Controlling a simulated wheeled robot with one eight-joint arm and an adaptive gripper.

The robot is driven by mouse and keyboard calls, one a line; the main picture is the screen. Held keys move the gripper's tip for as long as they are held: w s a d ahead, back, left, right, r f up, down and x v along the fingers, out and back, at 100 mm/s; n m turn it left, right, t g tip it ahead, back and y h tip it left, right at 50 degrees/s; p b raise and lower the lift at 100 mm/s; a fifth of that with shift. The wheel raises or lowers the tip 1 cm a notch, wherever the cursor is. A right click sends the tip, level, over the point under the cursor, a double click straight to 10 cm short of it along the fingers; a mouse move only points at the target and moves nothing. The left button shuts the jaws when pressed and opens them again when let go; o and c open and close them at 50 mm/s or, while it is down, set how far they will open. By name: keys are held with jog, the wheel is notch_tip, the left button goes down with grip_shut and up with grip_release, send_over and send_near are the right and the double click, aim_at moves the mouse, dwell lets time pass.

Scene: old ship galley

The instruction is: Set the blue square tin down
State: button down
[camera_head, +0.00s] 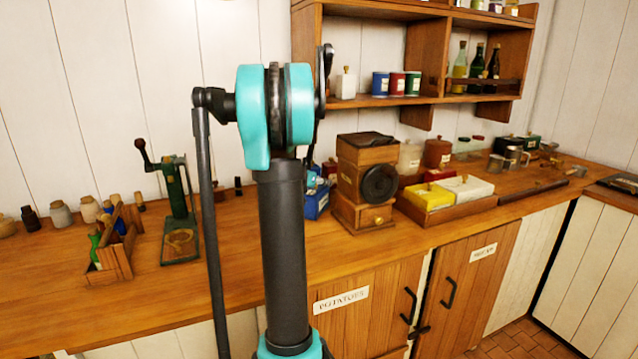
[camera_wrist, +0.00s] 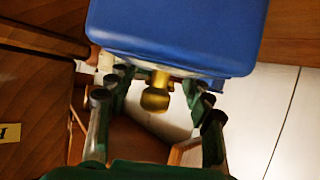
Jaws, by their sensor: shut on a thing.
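The blue square tin (camera_wrist: 175,35) fills the top of the wrist view, close to the camera and beyond my fingertips. A round brass knob (camera_wrist: 155,93) shows between the fingers. The exact contact is hard to see. In the head view my arm hides the gripper. A blue box-like thing (camera_head: 317,203) shows partly behind my arm at the counter, left of the grinder; I cannot tell if it is the same tin.
A wooden grinder (camera_head: 366,170) stands on the counter (camera_head: 330,245). Right of it is a tray (camera_head: 445,219) with yellow and white boxes. A green hand press (camera_head: 180,215) and a wooden caddy (camera_head: 112,262) stand left. The counter front is clear. A shelf (camera_head: 400,100) hangs above.

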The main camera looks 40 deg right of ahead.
jog(key=c, duration=0.6)
grip_release()
jog(key=shift+f, duration=0.1)
